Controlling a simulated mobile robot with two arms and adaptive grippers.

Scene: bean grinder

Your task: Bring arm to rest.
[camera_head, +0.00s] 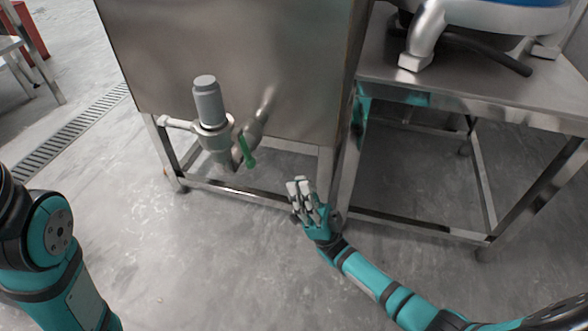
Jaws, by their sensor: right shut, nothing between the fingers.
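My right gripper (303,198) is at the end of the teal right arm (372,278), which comes in from the lower right. It is shut and holds nothing. In the picture it shows below the steel cabinet, in front of the frame legs between cabinet and table. I cannot tell whether it touches them. My left arm (55,250) shows at the left edge as teal and black links. Its gripper is out of view.
A steel cabinet (230,45) on a leg frame carries a pipe with a grey cylinder (208,102) and a green lever (245,152). A steel table (465,98) with a machine stands at right. A floor drain (75,130) runs at left. The concrete floor in front is clear.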

